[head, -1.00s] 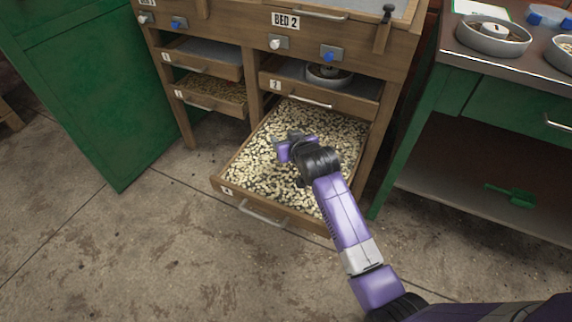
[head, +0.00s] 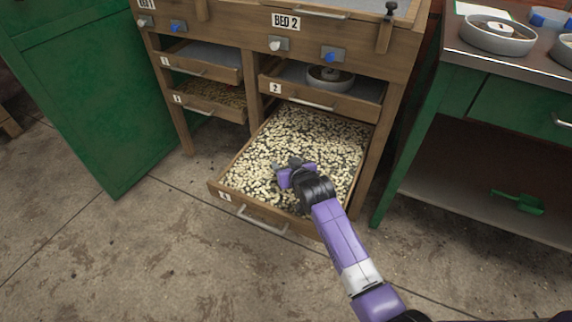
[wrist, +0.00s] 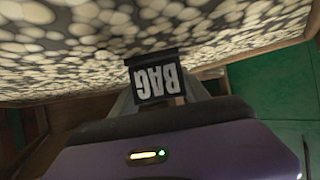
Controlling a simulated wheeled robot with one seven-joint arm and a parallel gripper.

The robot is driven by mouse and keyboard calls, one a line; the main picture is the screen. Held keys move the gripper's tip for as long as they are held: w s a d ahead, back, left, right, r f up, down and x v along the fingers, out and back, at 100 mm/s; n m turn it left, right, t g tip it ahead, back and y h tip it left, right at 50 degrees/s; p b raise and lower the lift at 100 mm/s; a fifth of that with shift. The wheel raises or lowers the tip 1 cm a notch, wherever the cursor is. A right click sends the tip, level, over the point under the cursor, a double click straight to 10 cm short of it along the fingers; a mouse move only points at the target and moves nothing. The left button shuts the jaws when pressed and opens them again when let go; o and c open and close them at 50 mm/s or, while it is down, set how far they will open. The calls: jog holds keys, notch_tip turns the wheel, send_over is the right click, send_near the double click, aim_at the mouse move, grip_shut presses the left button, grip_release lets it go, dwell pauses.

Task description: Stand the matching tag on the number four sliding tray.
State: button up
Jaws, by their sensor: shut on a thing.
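The number four sliding tray (head: 216,188) is pulled out low on the wooden cabinet, its floor covered with pale beans. A small dark tag (wrist: 156,82) lettered BAG in white shows upside down in the wrist view. My gripper (head: 281,171) is shut on this tag; its grey fingers also show in the wrist view (wrist: 160,96). The gripper is over the beans, near the middle of the tray's front half. The tag cannot be made out in the head view. Whether it touches the beans is hard to tell.
Tray two (head: 318,100) above holds a round grey dish (head: 330,78). Two shallower trays sit at left, including one with darker beans (head: 212,105). A green cabinet (head: 90,90) stands left, a green bench (head: 405,150) right. The floor in front is clear.

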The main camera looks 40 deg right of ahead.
jog(key=shift+f, duration=0.15)
jog(key=o, duration=1.3)
